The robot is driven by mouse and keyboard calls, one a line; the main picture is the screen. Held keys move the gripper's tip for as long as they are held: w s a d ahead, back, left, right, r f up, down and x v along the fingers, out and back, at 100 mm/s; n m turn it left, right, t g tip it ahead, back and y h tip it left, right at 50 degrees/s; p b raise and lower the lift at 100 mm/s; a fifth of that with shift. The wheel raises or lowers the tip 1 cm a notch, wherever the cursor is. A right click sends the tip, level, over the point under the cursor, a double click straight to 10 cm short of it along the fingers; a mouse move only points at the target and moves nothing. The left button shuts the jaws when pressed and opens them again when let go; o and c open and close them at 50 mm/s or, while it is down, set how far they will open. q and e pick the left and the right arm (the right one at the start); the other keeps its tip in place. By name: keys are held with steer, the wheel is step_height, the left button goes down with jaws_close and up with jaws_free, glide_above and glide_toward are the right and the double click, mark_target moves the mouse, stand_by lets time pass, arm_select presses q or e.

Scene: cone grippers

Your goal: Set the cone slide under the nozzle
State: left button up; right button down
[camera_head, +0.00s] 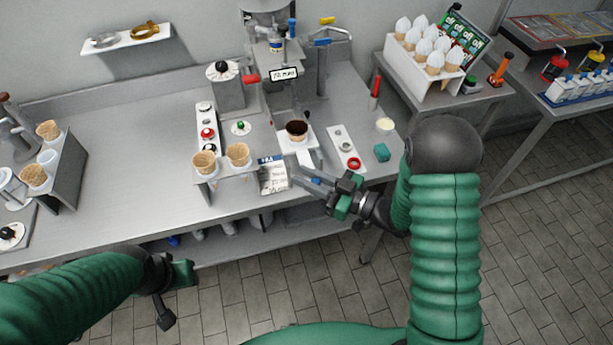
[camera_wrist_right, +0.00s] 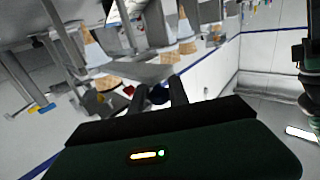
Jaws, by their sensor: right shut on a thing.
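The cone slide (camera_head: 305,159) is a pale strip running from a small white platform toward the counter's front edge. A cone with a dark brown top (camera_head: 297,130) stands upright on the platform. The machine's nozzle column (camera_head: 283,98) rises behind it; I cannot tell whether the cone is exactly below the outlet. The knob shows dark and round between the fingers in the right wrist view (camera_wrist_right: 159,94). My left gripper (camera_head: 174,290) hangs before the counter, away from the slide; its jaws are unclear.
A holder with two empty cones (camera_head: 237,155) and a printed card (camera_head: 273,175) stand left of the slide. A rack of white-topped cones (camera_head: 425,72) stands at the back right.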

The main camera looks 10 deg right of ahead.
mark_target(299, 154)
steer(key=shift+a, duration=0.1)
stand_by(0.6)
steer(key=w, duration=0.8)
steer(key=shift+a+b, duration=0.2)
steer(key=shift+b, duration=0.2)
steer(key=c, duration=1.4)
jaws_free()
steer(key=shift+o, duration=0.6)
steer(key=shift+a, duration=0.15)
steer(key=shift+s+d, duration=0.15)
steer(key=shift+d, duration=0.25)
steer(key=b+v, duration=0.1)
steer(key=v, duration=1.5)
steer(key=shift+b, duration=0.3)
